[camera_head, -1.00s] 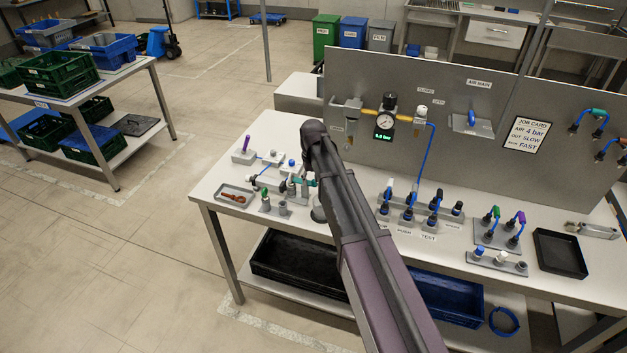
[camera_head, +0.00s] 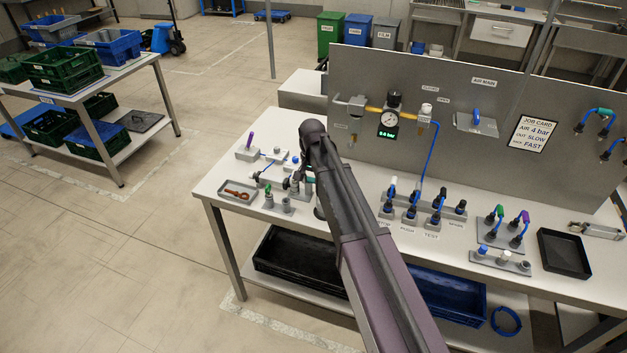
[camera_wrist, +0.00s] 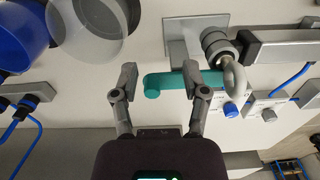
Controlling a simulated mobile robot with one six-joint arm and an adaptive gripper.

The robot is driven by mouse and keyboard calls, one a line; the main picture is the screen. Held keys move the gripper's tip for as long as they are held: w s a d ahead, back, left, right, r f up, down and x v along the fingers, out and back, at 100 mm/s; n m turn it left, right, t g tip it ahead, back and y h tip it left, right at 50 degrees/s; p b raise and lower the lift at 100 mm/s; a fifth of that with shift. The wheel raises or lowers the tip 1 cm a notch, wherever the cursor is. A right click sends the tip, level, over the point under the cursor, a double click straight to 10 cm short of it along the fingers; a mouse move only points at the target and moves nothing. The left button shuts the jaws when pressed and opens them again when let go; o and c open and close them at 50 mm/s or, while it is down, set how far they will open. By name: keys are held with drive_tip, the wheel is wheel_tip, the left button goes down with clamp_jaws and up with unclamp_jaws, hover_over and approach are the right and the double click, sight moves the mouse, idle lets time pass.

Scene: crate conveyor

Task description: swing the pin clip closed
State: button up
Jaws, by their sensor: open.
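A teal pin (camera_wrist: 165,84) lies crosswise ahead of my gripper (camera_wrist: 166,84) in the wrist view. A grey curved loop (camera_wrist: 235,78), which looks like the clip, hangs at the pin's right end beside a round metal fitting (camera_wrist: 215,42). My gripper is open, with one finger at the pin's free left end and the other overlapping the pin near its middle. Whether either finger touches it I cannot tell. In the head view my arm hides most of the gripper and the clip above the bench (camera_head: 222,207).
A blue rounded part (camera_wrist: 18,35) and a pale translucent cup (camera_wrist: 92,25) are close by on the left in the wrist view. A grey bar (camera_wrist: 285,42) is at right. A small tray with a reddish-brown tool (camera_head: 237,194) is on the bench's left end. A panel (camera_head: 450,85) stands behind.

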drive_tip(key=m, duration=0.3)
drive_tip(key=shift+s+a, duration=0.1)
drive_tip(key=shift+a, duration=0.3)
wheel_tip(320, 180, up, 14)
drive_tip(key=p, duration=1.4)
drive_tip(key=s+d+f+n+b, duration=0.3)
drive_tip(key=s+d+f+b, duration=0.1)
drive_tip(key=s+d, duration=0.5)
drive_tip(key=s+d+f+n+b, duration=0.4)
drive_tip(key=s+d, duration=0.5)
drive_tip(key=s, duration=0.4)
drive_tip(key=shift+s, duration=0.3)
idle(1.8)
